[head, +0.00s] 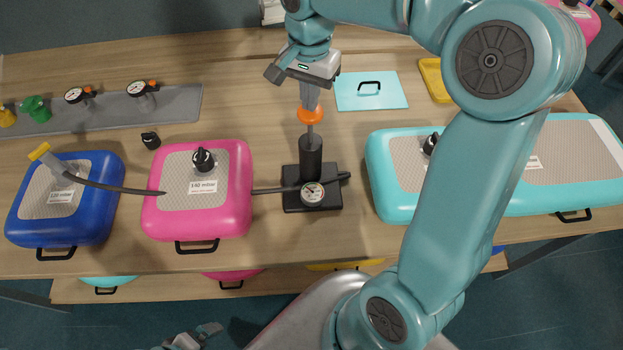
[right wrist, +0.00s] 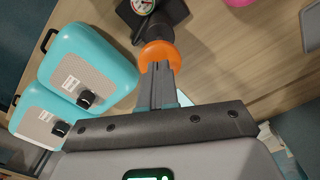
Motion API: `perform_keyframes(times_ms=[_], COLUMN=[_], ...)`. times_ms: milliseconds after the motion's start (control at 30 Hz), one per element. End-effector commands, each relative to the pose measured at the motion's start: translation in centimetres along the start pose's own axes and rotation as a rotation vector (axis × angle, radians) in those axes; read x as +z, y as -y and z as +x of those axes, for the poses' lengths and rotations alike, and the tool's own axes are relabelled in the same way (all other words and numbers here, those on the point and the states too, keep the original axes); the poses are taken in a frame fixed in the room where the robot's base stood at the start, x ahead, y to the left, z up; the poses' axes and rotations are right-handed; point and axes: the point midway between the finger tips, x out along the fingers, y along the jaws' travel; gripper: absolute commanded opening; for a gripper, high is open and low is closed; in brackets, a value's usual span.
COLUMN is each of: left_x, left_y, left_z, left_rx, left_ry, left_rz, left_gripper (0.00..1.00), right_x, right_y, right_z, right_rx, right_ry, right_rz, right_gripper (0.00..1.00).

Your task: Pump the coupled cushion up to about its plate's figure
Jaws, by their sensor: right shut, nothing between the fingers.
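The blue cushion (head: 92,222) lies at the left, with the hose's yellow-and-grey coupler (head: 46,160) on its top; its plate (head: 62,196) seems to read 120 mbar. The dark hose (head: 110,187) runs from there past the pink cushion (head: 200,222), which hides part of it, to the hand pump (head: 311,160). The pump has an orange knob (head: 310,115) and a round gauge (head: 312,193), its needle too small to read. My right gripper (head: 309,104) is shut and empty, fingertips at the knob, which also shows in the right wrist view (right wrist: 160,54). My left gripper (head: 200,336) is low at the bottom edge.
A grey strip (head: 180,106) with gauges and fittings lies at the back left. A turquoise lid-like plate (head: 370,98) lies behind the pump. A black cap (head: 151,140) lies near the pink cushion.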

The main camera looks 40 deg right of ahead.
Motion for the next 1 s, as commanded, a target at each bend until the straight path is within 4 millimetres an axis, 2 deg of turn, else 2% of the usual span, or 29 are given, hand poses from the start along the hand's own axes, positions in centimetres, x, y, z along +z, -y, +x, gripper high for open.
perform_keyframes(times_ms=[1000], left_x=[-0.1], left_y=[1.5], left_z=[4.1], left_rx=[0.0], left_ry=[0.0], left_rz=[0.0], left_gripper=[1.0], right_x=[0.0], right_y=[-0.1], right_z=[5.4], right_rx=[0.003], right_ry=[0.001], right_rz=[0.0], right_gripper=[0.0])
